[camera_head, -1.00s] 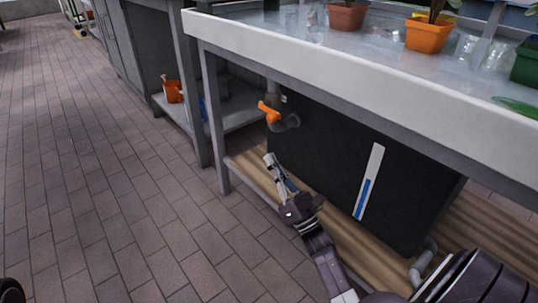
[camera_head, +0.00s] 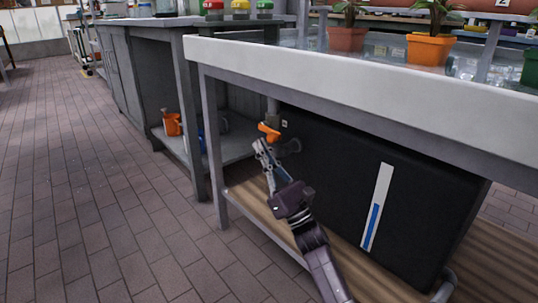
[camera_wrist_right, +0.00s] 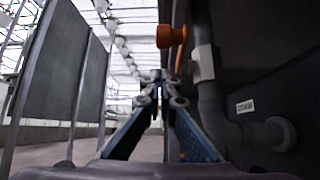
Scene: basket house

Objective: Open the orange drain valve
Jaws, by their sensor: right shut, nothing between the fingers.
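The orange drain valve (camera_head: 268,131) sits on a grey pipe under the front edge of the white-rimmed bench, beside a black tank. My right gripper (camera_head: 260,146) is shut and empty just below the valve handle; in the head view its tips look close to it, and I cannot tell if they touch. In the right wrist view the valve handle (camera_wrist_right: 172,37) shows above and slightly right of the fingertips (camera_wrist_right: 158,78), with a visible gap in the picture. The grey pipe (camera_wrist_right: 210,100) runs down at the right of the fingers. My left gripper is not in view.
The black tank (camera_head: 335,190) with a blue level strip stands on a wooden shelf (camera_head: 250,208). Bench legs (camera_head: 212,150) stand left of the valve. An orange container (camera_head: 172,124) sits on a lower shelf. Potted plants (camera_head: 428,49) stand on the bench. The tiled floor at left is clear.

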